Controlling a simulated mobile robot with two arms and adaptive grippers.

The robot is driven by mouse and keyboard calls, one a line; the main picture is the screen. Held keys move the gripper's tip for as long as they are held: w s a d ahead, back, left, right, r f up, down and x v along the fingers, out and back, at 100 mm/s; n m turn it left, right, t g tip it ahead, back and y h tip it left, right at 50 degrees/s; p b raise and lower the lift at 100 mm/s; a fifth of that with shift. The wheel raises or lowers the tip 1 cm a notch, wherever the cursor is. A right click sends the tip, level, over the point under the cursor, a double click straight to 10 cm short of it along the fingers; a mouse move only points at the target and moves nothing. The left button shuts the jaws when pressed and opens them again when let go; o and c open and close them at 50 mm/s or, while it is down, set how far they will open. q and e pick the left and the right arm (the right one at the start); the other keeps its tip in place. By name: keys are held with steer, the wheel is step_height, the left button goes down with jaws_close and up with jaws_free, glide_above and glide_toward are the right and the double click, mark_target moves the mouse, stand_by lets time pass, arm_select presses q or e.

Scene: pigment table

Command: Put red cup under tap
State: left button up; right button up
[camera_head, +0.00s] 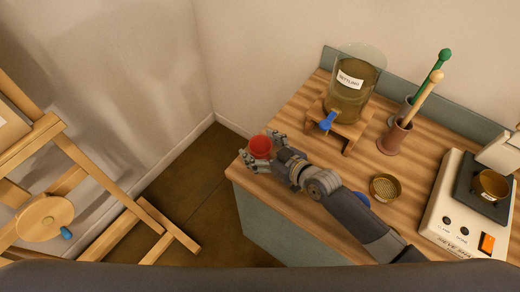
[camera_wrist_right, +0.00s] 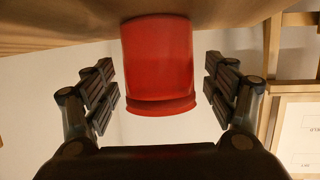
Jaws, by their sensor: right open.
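The red cup (camera_head: 260,147) is at the left front corner of the wooden table, between the fingers of my right gripper (camera_head: 262,151). In the right wrist view the red cup (camera_wrist_right: 158,62) is centred between the two open fingers of my right gripper (camera_wrist_right: 163,88), with a visible gap on each side. The blue tap (camera_head: 327,122) is on the glass jar (camera_head: 355,85) with a white label, which rests on a small wooden stand (camera_head: 349,130) behind and right of the cup. My left gripper is not in view.
A blue object lies partly hidden by my right arm. A wooden easel (camera_head: 70,165) stands left, off the table.

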steer(key=c, duration=1.2)
steer(key=shift+o, duration=0.2)
